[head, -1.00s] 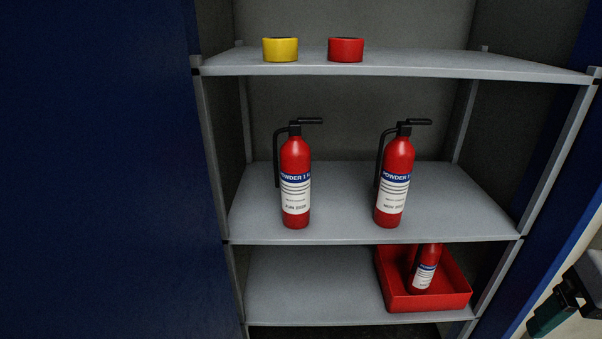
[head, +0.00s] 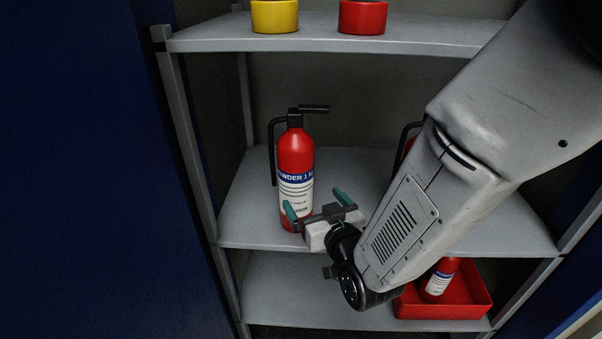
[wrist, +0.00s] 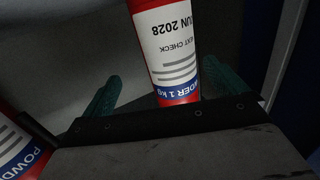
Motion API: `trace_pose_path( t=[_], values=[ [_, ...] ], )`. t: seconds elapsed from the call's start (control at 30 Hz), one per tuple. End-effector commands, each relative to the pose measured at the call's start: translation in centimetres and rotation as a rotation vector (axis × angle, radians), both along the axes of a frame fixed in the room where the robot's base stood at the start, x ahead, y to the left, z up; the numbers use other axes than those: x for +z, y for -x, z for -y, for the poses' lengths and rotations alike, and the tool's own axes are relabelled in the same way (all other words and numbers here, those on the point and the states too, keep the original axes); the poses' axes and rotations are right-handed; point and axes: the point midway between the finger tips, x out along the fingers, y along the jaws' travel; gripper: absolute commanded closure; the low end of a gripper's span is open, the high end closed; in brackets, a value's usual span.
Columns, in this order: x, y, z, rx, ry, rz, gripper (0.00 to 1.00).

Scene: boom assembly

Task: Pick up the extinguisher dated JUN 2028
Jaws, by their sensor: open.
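The left red extinguisher (head: 295,160) stands upright on the middle shelf, with a black handle and hose. In the wrist view its label (wrist: 168,45) appears upside down and reads "UN 2028", its first letter cut off. My gripper (head: 315,201) is open in front of its lower part. In the wrist view the green fingers (wrist: 157,88) lie to either side of the extinguisher with gaps, not gripping it. The second extinguisher (head: 409,146) on the same shelf is mostly hidden behind my arm; part of it shows at the left of the wrist view (wrist: 14,150).
The upper shelf (head: 215,38) holds a yellow roll (head: 274,17) and a red roll (head: 362,17). On the lower shelf a red tray (head: 470,305) holds a smaller extinguisher (head: 438,279). A shelf post (head: 186,150) and a blue panel (head: 80,170) stand at the left.

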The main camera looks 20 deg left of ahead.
Motion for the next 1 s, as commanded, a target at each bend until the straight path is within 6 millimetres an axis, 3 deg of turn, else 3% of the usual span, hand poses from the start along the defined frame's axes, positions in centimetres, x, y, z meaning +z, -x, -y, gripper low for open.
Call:
trace_pose_path(
  t=[0.17,0.7,1.0],
  values=[
    [-0.5,1.1,-1.6,0.028,-0.036,0.054,0.03],
    [-0.1,-4.3,-5.8,0.026,-0.04,0.059,0.03],
    [-0.1,-4.8,-6.2,0.026,-0.039,0.058,0.03]
  ],
)
